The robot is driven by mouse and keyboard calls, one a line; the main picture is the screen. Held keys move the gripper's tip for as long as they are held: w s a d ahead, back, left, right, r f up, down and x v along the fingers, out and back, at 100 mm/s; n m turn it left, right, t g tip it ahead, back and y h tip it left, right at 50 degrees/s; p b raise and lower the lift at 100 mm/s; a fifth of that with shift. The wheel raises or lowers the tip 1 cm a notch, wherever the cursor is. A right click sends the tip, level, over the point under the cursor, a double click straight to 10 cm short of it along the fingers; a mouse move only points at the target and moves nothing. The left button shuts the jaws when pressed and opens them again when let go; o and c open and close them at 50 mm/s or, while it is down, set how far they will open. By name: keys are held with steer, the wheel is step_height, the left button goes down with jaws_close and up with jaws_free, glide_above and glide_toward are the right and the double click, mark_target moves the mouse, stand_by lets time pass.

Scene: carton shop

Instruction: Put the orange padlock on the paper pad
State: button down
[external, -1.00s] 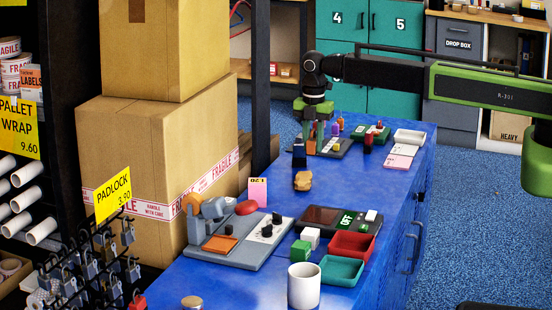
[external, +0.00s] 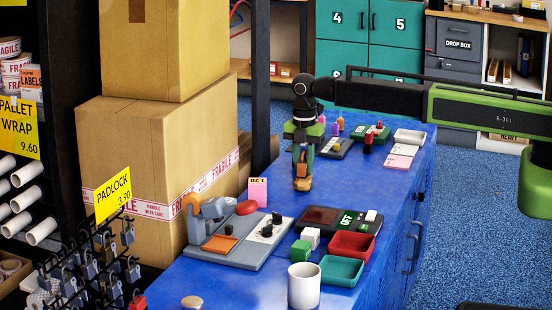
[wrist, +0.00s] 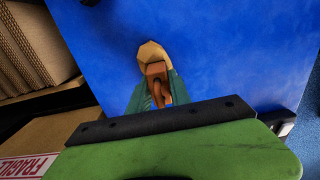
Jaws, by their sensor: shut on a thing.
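The orange padlock (wrist: 156,71) is between my gripper's fingers in the wrist view, its shackle toward the palm. It also shows as an orange patch in the external view (external: 302,170). My gripper (external: 302,178) points down and is shut on it.
A pink price card (external: 257,191) stands left of the gripper. A grey board with tools (external: 245,250), a dark device (external: 318,216), a red tray (external: 352,246), a teal tray (external: 341,270) and a white mug (external: 304,287) stand nearer. Blue counter (external: 365,195) is clear to the right.

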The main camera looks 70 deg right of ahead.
steer(key=c, duration=1.2)
jaws_free()
step_height(320, 180, up, 12)
steer(key=p, duration=1.2)
steer(key=shift+r+p, duration=0.25)
steer(key=shift+p, duration=0.1)
steer(key=s+a+m, duration=0.1)
steer(key=s+m, duration=0.5)
steer(key=s, duration=0.1)
steer(key=s+m, duration=0.6)
steer(key=s, duration=0.2)
steer(key=s+a+m, duration=0.1)
steer(key=s+m, duration=0.5)
steer(key=s, duration=0.1)
steer(key=shift+s+a+f, duration=0.15)
steer(key=shift+s+a, duration=0.15)
